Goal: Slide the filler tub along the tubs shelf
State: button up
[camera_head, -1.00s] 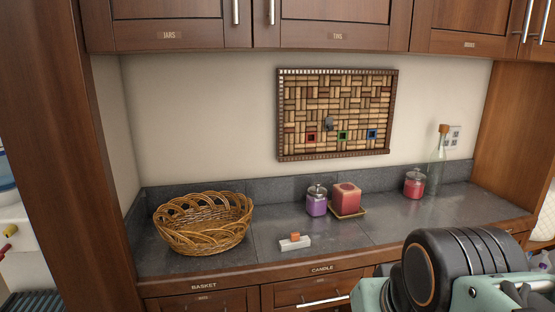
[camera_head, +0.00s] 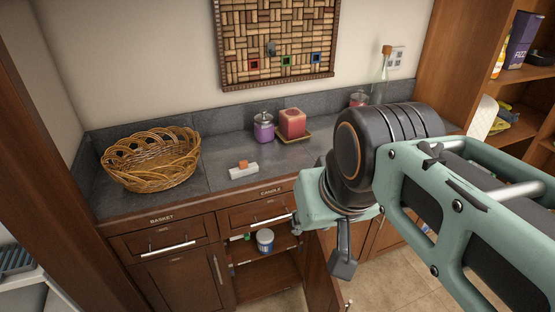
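A small white tub (camera_head: 265,241) with a blue band, likely the filler tub, stands upright on a wooden shelf (camera_head: 244,257) inside the open cabinet below the counter. A small green item (camera_head: 247,237) shows to the left of the tub; its shape is too small to tell. My gripper (camera_head: 342,265) hangs from the teal arm, to the right of the tub in the picture and apart from it. One dark finger pad shows; the other finger is not clear, so its opening cannot be told.
The open cabinet door (camera_head: 320,275) stands to the right of the cabinet opening, near my gripper. On the counter are a wicker basket (camera_head: 152,160), a purple jar (camera_head: 263,128), a red candle (camera_head: 292,122) and a small white block (camera_head: 243,172). Tiled floor (camera_head: 385,270) is clear at right.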

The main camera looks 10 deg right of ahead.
aim_at(265, 237)
jog(key=l+u, duration=0.15)
jog(key=l, duration=0.3)
jog(key=k+l+u, duration=0.2)
jog(key=l, duration=0.2)
jog(key=l+u, duration=0.15)
jog(key=l, duration=0.3)
jog(key=k+l+u, duration=0.15)
jog(key=l, duration=0.3)
jog(key=l+u, duration=0.15)
jog(key=l, duration=0.25)
jog(key=k, duration=0.05)
